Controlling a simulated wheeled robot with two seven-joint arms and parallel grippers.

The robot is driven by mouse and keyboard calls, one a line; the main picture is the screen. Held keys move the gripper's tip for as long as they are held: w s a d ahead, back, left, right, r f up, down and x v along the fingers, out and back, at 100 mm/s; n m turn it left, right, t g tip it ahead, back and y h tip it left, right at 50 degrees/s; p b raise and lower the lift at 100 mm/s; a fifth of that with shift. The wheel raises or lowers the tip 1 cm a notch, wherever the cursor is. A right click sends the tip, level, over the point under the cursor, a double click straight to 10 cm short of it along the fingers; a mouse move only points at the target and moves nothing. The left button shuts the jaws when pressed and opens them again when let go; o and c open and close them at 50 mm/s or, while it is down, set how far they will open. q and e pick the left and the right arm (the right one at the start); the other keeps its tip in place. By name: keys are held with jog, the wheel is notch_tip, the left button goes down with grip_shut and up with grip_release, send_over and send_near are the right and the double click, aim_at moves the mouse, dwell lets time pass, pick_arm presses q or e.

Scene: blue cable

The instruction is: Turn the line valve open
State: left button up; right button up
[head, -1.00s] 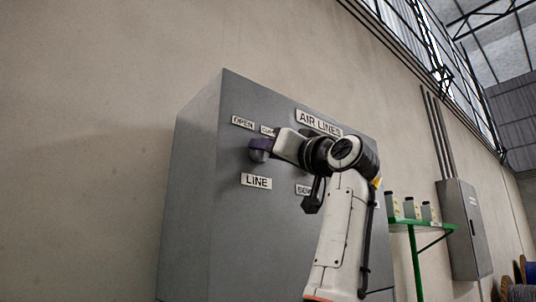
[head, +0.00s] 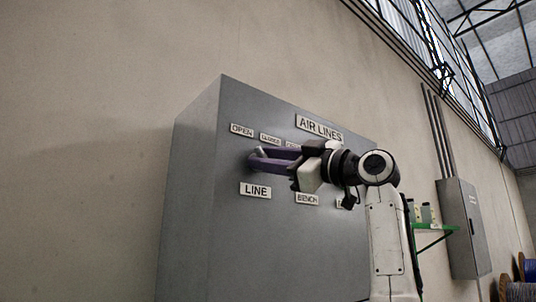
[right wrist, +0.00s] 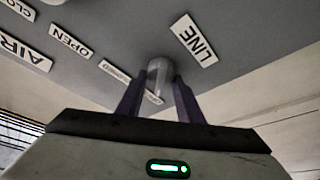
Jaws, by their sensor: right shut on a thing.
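The line valve's grey handle (head: 261,152) sits on the grey panel, above the LINE label (head: 256,190). The OPEN label (head: 241,130) is at its upper left and the CLOSED label (head: 270,139) above it. My right gripper (head: 258,160) has its purple fingers on the handle and comes in from the right. In the right wrist view, the handle (right wrist: 159,73) stands between the two fingertips, which are shut on it. The fingers hide part of the handle, so I cannot tell its exact angle. My left gripper is not in view.
The AIR LINES sign (head: 319,127) and the BENCH label (head: 307,199) are on the same panel. A green shelf (head: 432,227) with small items and a grey wall box (head: 463,230) stand to the right. The wall at left is clear.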

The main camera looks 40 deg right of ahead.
jog(key=shift+n+g+y, duration=0.3)
jog(key=shift+n, duration=0.5)
jog(key=o, duration=1)
jog(key=shift+b+v, duration=1.6)
jog(key=shift+v, duration=3.55)
